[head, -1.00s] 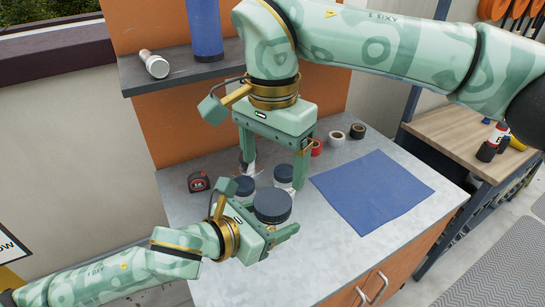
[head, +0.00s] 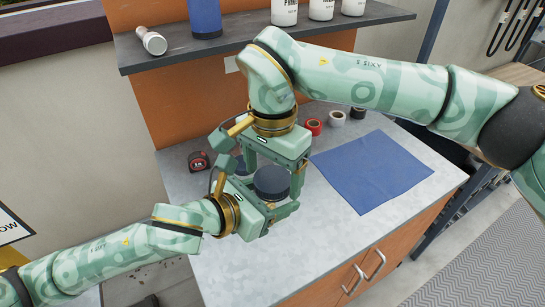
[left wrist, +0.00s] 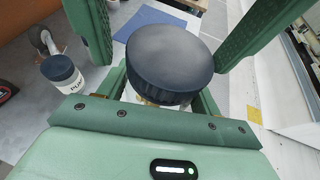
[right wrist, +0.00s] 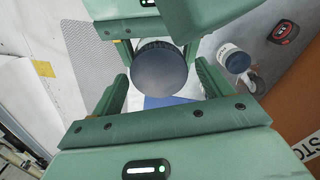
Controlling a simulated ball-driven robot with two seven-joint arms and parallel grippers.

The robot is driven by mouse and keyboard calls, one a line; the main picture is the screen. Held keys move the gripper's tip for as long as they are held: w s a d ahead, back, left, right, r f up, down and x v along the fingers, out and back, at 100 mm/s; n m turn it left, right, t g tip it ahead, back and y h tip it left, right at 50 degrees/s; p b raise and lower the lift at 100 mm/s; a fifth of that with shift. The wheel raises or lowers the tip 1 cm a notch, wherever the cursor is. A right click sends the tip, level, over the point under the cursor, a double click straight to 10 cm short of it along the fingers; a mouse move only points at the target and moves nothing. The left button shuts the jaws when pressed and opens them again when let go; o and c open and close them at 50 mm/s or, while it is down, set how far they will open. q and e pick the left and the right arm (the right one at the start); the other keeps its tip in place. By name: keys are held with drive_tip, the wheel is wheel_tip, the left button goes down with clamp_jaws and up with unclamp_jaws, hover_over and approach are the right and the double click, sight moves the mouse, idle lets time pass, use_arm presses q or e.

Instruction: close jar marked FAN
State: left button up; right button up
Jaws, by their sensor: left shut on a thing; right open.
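A jar with a dark blue-black ribbed lid (head: 272,180) is held upright above the grey counter. My left gripper (head: 268,202) is shut on the jar's body from the side. The lid (left wrist: 170,58) fills the middle of the left wrist view; the jar's label is hidden. My right gripper (head: 273,186) points down over the jar, open, with a finger on either side of the lid. The lid (right wrist: 160,70) lies between its fingers in the right wrist view; I cannot tell whether they touch it. Another dark-lidded jar (left wrist: 62,74) with partly legible lettering stands behind.
A blue cloth (head: 370,172) lies on the counter's right. Red tape (head: 314,126) and other rolls sit behind it. A tape measure (head: 198,161) is at left. A shelf (head: 240,42) above holds a flashlight (head: 151,41), a blue cylinder (head: 205,18) and white containers (head: 321,9).

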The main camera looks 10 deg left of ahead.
drive_tip(key=shift+f, duration=0.1)
drive_tip(key=c, duration=1)
drive_tip(key=m, duration=0.5)
drive_tip(key=shift+m, duration=0.4)
drive_tip(key=m, duration=0.7)
drive_tip(key=o, duration=1.1)
drive_tip(key=shift+s, duration=0.1)
drive_tip(key=shift+s, duration=0.1)
